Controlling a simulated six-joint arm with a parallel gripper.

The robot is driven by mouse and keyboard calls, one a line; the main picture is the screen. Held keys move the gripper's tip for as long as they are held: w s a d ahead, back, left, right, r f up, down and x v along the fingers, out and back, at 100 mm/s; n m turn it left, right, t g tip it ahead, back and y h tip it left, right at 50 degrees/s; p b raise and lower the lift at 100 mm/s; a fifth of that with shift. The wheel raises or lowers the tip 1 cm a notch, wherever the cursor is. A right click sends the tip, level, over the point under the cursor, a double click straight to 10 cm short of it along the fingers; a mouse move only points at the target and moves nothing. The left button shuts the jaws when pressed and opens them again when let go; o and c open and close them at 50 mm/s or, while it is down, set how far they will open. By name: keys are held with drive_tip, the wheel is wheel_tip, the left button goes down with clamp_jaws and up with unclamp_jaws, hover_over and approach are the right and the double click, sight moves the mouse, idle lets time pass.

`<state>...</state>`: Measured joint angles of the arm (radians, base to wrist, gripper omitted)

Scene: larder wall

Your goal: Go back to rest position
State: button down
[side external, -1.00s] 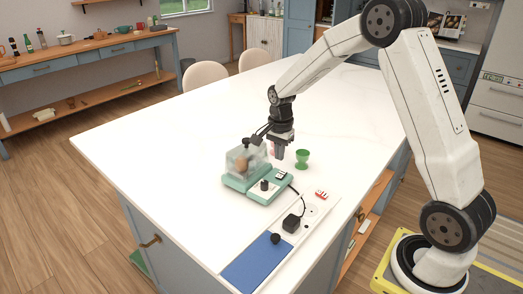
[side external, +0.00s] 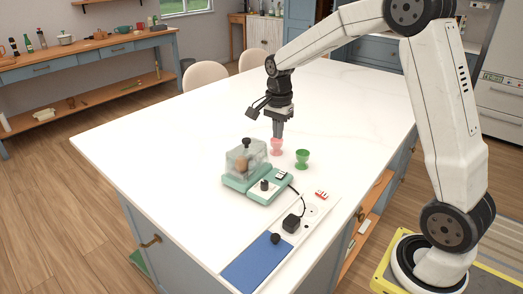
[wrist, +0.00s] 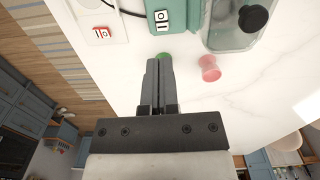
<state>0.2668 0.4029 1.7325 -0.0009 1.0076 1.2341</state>
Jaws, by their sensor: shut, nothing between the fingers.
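My gripper (side external: 278,129) is shut and empty. In the side view it points down above the white island top, just above and behind the pink egg cup (side external: 276,146); I cannot tell the exact gap. In the wrist view its fingers (wrist: 160,62) are together, and the pink cup (wrist: 209,68) stands to their right. The green egg cup (side external: 302,158) stands to the right of the pink one; in the wrist view the fingers mostly hide it.
A teal appliance (side external: 256,186) with a clear lidded box holding a brown egg stands in front of the cups. A power strip (side external: 310,211) with a black plug and a blue mat (side external: 257,262) lie nearer. The island top behind my gripper is clear.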

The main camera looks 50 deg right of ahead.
drive_tip(key=s+a+f+n+t, duration=0.1)
drive_tip(key=s+a+f+n, duration=0.2)
drive_tip(key=s+a+n, duration=0.3)
drive_tip(key=s+a+f+n+t, duration=0.1)
drive_tip(key=s+a+f+n, duration=0.3)
drive_tip(key=s+n, duration=0.5)
drive_tip(key=shift+s+a+n+t, duration=0.3)
drive_tip(key=shift+s+a+n, duration=0.1)
drive_tip(key=shift+a+n, duration=0.65)
